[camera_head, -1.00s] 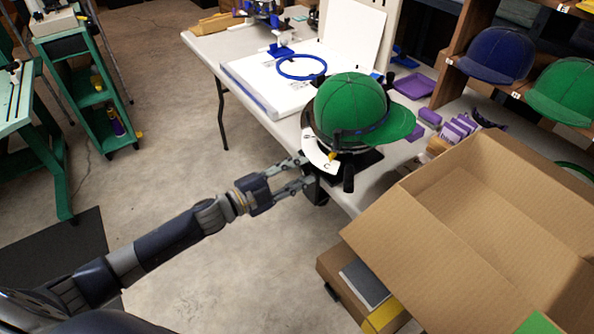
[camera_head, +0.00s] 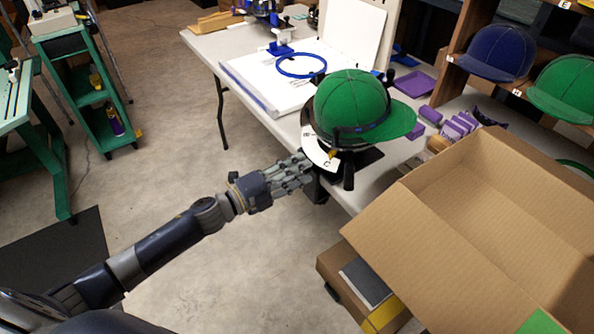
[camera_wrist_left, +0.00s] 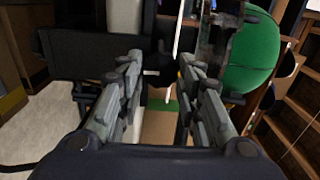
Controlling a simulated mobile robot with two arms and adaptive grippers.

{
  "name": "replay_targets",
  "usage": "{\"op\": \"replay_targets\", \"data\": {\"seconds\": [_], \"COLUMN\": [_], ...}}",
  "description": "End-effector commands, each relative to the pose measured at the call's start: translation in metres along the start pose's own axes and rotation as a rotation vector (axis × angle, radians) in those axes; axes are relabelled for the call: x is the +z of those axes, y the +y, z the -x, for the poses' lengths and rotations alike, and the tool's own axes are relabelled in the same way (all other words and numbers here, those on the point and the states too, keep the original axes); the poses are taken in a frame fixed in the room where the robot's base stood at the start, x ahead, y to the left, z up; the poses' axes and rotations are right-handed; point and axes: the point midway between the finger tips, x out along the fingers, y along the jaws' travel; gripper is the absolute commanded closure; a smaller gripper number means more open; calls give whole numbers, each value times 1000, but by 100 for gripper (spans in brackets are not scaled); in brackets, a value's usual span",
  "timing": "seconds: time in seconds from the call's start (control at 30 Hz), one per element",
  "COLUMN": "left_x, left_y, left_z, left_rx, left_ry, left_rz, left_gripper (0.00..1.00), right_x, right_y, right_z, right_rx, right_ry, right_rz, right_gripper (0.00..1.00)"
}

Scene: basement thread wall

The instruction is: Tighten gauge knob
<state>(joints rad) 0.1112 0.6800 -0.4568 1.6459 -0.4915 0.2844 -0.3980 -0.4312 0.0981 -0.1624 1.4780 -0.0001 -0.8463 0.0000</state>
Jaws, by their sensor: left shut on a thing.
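A green cap (camera_head: 350,104) sits on a black cap holder at the table's front edge. A white curved gauge plate (camera_head: 318,154) with a letter on it shows below the cap. My left gripper (camera_head: 303,168) is at the table edge, just left of the holder's base. In the left wrist view, its two fingers (camera_wrist_left: 160,72) are on both sides of a small dark knob (camera_wrist_left: 158,79), seemingly the gauge knob, and are shut on it. The fingertips and shadow hide most of the knob. The green cap also shows in the wrist view (camera_wrist_left: 252,52) at the right. My right gripper is out of view.
A large open cardboard box (camera_head: 480,225) stands close to the right of the holder. A black upright handle (camera_head: 348,171) is right of the gauge plate. A blue hoop (camera_head: 301,66) lies on the table behind.

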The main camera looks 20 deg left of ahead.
Motion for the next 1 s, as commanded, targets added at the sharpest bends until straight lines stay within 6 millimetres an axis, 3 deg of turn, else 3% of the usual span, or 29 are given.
{"op": "replay_targets", "data": {"seconds": [0.33, 0.37, 0.43, 0.8, 1.0], "left_x": [-1, -1, -1, 0, 0], "left_y": [1, 1, 1, 1, 2], "left_z": [0, 0, 0, 2, 23], "left_rx": [2, 2, 2, 1, 4], "left_ry": [2, 2, 2, 0, 0], "left_rz": [0, 0, 0, 0, 0], "left_gripper": [91, 60, 47, 47, 47], "right_x": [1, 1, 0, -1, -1], "right_y": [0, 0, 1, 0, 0], "right_z": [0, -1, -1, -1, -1], "right_rx": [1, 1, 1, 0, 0], "right_ry": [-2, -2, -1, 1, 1], "right_rz": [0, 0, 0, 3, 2], "right_gripper": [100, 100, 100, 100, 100]}}
